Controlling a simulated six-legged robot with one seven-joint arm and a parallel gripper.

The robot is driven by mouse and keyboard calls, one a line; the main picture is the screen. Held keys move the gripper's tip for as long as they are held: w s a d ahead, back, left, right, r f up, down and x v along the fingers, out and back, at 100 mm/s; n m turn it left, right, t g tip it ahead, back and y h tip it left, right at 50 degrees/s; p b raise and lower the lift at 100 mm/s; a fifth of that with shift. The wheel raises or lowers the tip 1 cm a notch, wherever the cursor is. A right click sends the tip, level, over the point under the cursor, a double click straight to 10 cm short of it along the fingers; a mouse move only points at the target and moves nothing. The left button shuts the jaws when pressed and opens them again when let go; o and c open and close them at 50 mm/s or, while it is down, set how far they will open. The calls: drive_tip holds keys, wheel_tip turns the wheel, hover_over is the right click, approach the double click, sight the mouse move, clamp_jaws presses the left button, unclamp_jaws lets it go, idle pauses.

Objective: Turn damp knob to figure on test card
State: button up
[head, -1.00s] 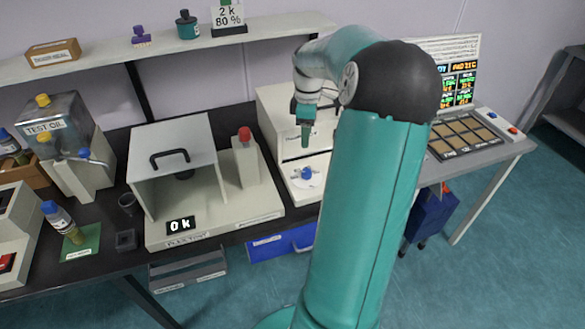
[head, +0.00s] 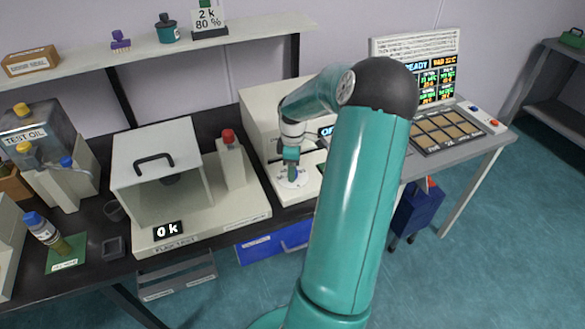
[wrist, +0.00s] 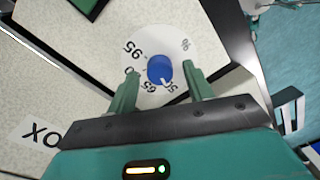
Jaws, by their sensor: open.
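The damp knob (wrist: 161,69) is blue with a white pointer mark, on a round white dial (wrist: 167,42) with printed figures. In the wrist view the mark points down and slightly right, near figures that look like 65 and 50. My gripper (wrist: 161,76) is open, with one finger on each side of the knob; I cannot tell whether they touch it. In the head view my gripper (head: 291,168) is down at the dial (head: 294,179) and largely hides the knob. The test card (head: 208,18) stands on the shelf and reads 2 k, 80 %.
Left of the dial stands the white tester (head: 245,205) with a hood, a red-topped post (head: 230,160) and a display (head: 168,230) reading 0 k. A console with screens (head: 437,75) and a tray of tan pads (head: 440,130) is at the right.

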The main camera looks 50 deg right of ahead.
drive_tip(key=shift+f, duration=0.25)
drive_tip(key=shift+c, duration=0.2)
drive_tip(key=c, duration=0.9)
